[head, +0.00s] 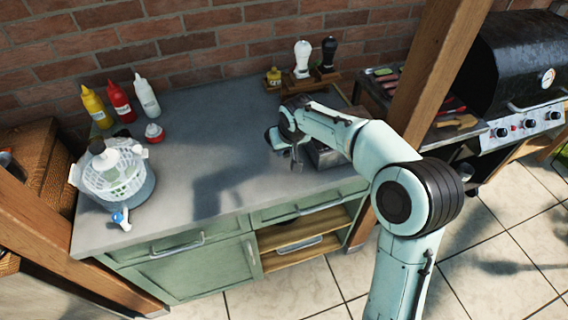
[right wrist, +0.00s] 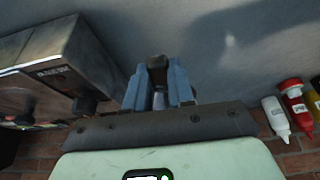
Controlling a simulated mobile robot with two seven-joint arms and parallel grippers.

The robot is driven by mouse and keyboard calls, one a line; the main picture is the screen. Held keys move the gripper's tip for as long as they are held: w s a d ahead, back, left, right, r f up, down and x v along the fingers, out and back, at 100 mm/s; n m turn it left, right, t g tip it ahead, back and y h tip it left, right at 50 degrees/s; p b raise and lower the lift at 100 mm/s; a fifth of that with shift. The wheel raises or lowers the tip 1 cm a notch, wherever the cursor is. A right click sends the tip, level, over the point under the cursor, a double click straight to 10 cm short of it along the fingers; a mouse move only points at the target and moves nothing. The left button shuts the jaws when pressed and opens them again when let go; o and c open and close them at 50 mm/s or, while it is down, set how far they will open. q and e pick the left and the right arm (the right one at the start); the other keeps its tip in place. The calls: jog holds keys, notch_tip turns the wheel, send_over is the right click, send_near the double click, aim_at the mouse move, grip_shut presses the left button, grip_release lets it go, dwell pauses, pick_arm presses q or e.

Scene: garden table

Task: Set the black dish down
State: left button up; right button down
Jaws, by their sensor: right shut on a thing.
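My right gripper (head: 296,160) is over the grey counter (head: 215,125), left of a metal box. In the right wrist view, its blue-grey fingers (right wrist: 158,85) are shut on a small dark piece (right wrist: 157,63), which fits the black dish. Only this part shows between the fingertips; the rest of its shape is hidden. In the head view the held thing cannot be made out, and I cannot tell whether it touches the counter. My left gripper is not in view.
The metal box (right wrist: 60,75) stands close beside the gripper. Squeeze bottles (head: 120,100) and a white basket (head: 112,170) are on the left. A condiment rack (head: 310,82) stands at the back, and a grill (head: 520,70) on the right. The counter's middle is clear.

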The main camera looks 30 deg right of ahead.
jog(key=shift+f, duration=3.3)
jog(key=shift+f+b, duration=0.15)
jog(key=shift+b, duration=0.2)
jog(key=c, duration=1)
grip_release()
jog(key=shift+r, duration=0.35)
jog(key=v, duration=1.1)
jog(key=shift+s+r, duration=0.3)
